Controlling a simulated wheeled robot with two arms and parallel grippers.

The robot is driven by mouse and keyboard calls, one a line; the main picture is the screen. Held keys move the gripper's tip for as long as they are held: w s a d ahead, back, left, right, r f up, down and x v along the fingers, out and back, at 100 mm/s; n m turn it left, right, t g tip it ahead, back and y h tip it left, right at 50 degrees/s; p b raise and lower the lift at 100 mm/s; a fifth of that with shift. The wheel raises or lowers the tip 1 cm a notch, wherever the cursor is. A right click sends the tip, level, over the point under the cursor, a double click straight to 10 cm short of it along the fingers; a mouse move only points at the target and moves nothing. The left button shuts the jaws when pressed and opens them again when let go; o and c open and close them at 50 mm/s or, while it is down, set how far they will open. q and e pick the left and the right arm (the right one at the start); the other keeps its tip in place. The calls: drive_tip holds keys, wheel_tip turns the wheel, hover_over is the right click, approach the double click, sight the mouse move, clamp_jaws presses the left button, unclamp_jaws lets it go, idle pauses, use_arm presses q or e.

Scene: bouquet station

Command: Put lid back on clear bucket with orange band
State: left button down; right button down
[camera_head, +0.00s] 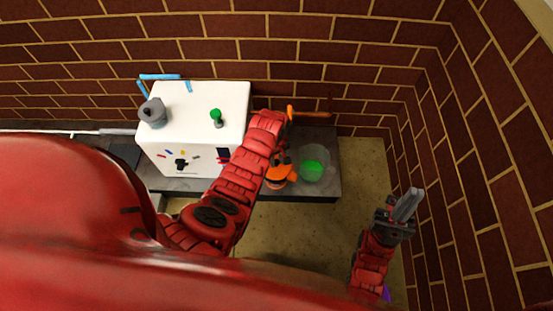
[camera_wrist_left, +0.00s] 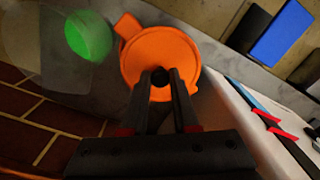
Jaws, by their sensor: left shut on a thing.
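The round orange lid (camera_wrist_left: 160,52) with a side tab and a black knob (camera_wrist_left: 160,78) is in the left wrist view. My left gripper (camera_wrist_left: 161,82) is shut on the knob. In the head view orange parts (camera_head: 280,177) show beside a clear bucket (camera_head: 321,179), partly hidden by my left arm; I cannot tell whether the lid touches anything below. The bucket has green inside and also shows at the upper left of the wrist view (camera_wrist_left: 42,40). No orange band is clear on it. My right gripper (camera_head: 408,205) is raised at the right, away from the bucket; its jaw gap is unclear.
A white box-shaped unit (camera_head: 200,105) stands left of my left arm, with a grey container (camera_head: 152,113) and a green-topped item (camera_head: 217,118) on top. The grey counter (camera_head: 323,142) runs along the brick wall. Open floor (camera_head: 365,178) lies to the right.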

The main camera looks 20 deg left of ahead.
use_arm(q)
drive_tip(key=shift+c, duration=0.6)
unclamp_jaws()
wheel_tip(320, 180, up, 7)
drive_tip(key=p, duration=0.6)
drive_tip(key=shift+p, duration=0.4)
drive_tip(key=shift+c, duration=0.3)
clamp_jaws()
idle(0.8)
drive_tip(key=shift+f, duration=0.15)
idle(0.4)
